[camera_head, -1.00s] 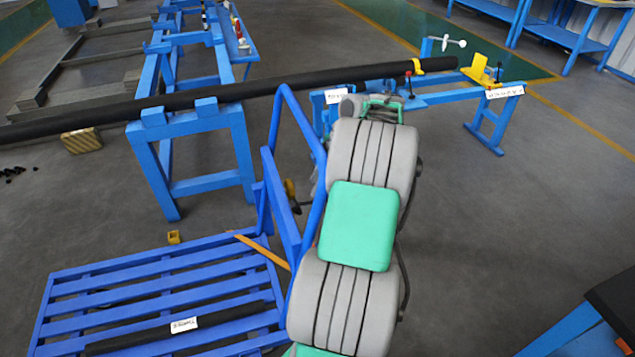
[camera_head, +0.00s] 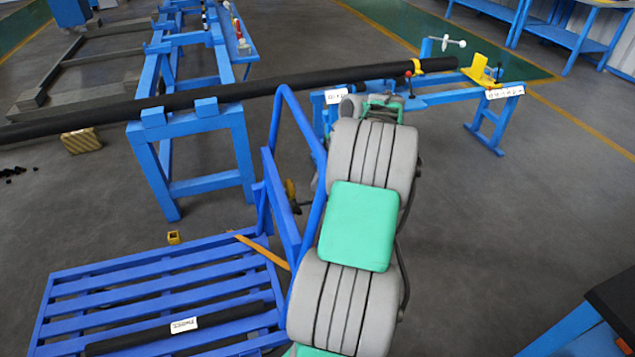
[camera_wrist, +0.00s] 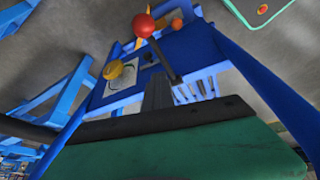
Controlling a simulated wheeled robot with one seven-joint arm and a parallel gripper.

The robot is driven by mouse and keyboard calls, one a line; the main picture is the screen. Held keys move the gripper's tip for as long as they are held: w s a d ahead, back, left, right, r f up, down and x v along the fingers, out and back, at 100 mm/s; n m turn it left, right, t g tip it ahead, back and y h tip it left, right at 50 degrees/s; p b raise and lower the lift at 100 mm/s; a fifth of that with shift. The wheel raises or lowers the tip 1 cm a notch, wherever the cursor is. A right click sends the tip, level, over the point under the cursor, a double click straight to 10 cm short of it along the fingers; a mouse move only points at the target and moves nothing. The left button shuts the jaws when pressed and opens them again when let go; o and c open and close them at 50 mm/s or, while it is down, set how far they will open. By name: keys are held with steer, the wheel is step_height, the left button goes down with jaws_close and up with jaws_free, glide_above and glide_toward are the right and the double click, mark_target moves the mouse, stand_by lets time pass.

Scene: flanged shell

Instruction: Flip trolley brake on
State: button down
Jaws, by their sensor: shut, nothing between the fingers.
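The trolley appears to be the low blue slatted deck (camera_head: 150,297) at lower left in the head view, with an upright blue frame (camera_head: 313,205) beside my arm. In the wrist view, a dark lever with a red ball knob (camera_wrist: 143,26) stands against a blue panel (camera_wrist: 180,52). A yellow knob (camera_wrist: 113,69) is to its left. Whether this lever is the brake, I cannot tell. My gripper (camera_wrist: 156,88) shows as dark fingers at the lower middle, shut and empty, just below the lever; contact is unclear. My arm hides the gripper in the head view.
A long black pipe (camera_head: 260,87) lies across blue stands (camera_head: 195,125) behind the deck. A small red-knobbed lever (camera_head: 408,74) is near its right part. A dark-topped blue table (camera_head: 612,305) is at lower right. Grey floor is open to the right of my arm.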

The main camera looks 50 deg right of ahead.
stand_by(0.4)
steer(key=c, duration=1.1)
jaws_free()
steer(key=shift+o, duration=0.2)
steer(key=shift+r, duration=0.1)
steer(key=p+v, duration=0.2)
steer(key=v, duration=0.5)
steer(key=shift+r, duration=0.3)
steer(key=shift+s, duration=0.1)
steer(key=shift+c, duration=0.3)
